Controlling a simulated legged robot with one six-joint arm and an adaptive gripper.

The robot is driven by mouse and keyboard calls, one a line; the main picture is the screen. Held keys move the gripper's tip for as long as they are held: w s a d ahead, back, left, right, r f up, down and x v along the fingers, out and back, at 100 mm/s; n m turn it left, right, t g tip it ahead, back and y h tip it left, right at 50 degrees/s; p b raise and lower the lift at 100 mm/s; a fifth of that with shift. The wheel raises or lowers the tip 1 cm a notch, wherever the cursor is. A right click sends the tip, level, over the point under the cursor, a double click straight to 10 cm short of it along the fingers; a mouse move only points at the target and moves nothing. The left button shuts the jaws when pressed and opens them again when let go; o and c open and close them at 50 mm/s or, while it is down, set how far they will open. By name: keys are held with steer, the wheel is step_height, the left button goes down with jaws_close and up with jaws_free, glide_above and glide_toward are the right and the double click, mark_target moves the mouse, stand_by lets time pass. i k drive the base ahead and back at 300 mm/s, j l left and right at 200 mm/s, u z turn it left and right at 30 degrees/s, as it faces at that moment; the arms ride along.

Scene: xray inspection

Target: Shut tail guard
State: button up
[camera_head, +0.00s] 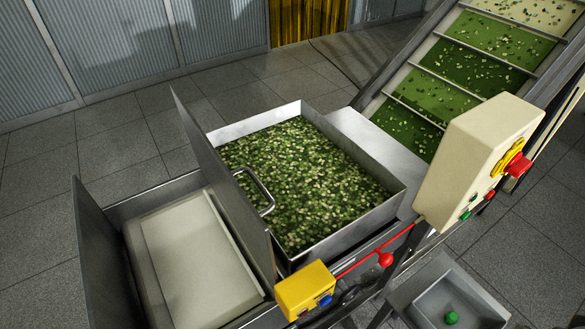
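A flat grey metal panel (222,190) stands steeply tilted between a square metal bin and a lower trough to its left. A bent metal handle (260,192) sticks out from its right side over the bin's edge. This panel looks like the tail guard, standing open, though no label shows. The trough (180,187) holds a pale flat block or belt (195,260) that is uncovered. A second upright grey plate (98,262) stands at the trough's left end. My gripper is not in view.
The bin (228,132) is full of green leafy bits. A sloping conveyor (455,75) rises at right. A cream control box (480,155) with a red button, a yellow box (305,290) and a red cord (360,262) are near. Tiled floor is clear at left.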

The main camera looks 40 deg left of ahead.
mark_target(254, 232)
steer(key=k+j+u, duration=0.15)
steer(key=k+u, duration=0.15)
steer(key=k, duration=0.35)
steer(key=u, duration=1.55)
steer(key=k+l+u, duration=0.2)
steer(key=l+u, duration=0.15)
steer(key=k+l+u, duration=0.2)
steer(key=l+u, duration=0.15)
steer(key=k+l+u, duration=0.35)
steer(key=k+l, duration=1.25)
steer(key=i+j, duration=1)
steer(key=i+l, duration=0.15)
steer(key=i, duration=0.2)
steer(key=i+l, duration=0.1)
steer(key=i, duration=0.6)
